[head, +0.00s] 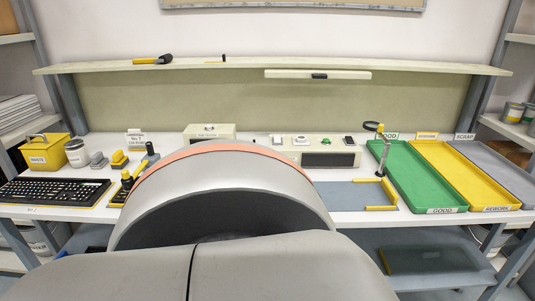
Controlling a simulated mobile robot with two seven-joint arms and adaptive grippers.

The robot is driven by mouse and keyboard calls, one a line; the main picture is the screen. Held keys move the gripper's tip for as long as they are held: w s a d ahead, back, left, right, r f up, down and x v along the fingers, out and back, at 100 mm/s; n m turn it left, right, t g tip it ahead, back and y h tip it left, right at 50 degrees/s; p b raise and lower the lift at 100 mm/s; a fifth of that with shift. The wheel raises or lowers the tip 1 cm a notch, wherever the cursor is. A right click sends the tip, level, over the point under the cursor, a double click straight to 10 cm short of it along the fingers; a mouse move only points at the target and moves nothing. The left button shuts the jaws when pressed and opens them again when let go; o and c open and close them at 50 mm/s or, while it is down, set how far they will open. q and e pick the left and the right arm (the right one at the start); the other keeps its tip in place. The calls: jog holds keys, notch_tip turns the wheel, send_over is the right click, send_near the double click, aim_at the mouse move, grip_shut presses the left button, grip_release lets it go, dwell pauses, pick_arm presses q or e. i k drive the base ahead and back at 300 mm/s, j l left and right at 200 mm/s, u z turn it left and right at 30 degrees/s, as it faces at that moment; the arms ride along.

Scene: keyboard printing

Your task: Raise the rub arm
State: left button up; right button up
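A small black and yellow device (127,181) stands on the bench just right of the black keyboard (52,191). An upright black knob or handle (151,149) rises at its back. This may be the rub arm, but its right side is hidden behind large grey curved parts close to the camera. I cannot tell whether an arm there is raised or lowered. Neither of my grippers is in view.
A yellow box (44,153) and a white can (77,153) stand behind the keyboard. A control box (318,152) stands at the back. A post with a ring (381,150) stands beside the green tray (416,181). Yellow (470,178) and grey (505,170) trays lie further right.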

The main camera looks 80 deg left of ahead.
aim_at(128, 182)
jog(key=u, duration=3.55)
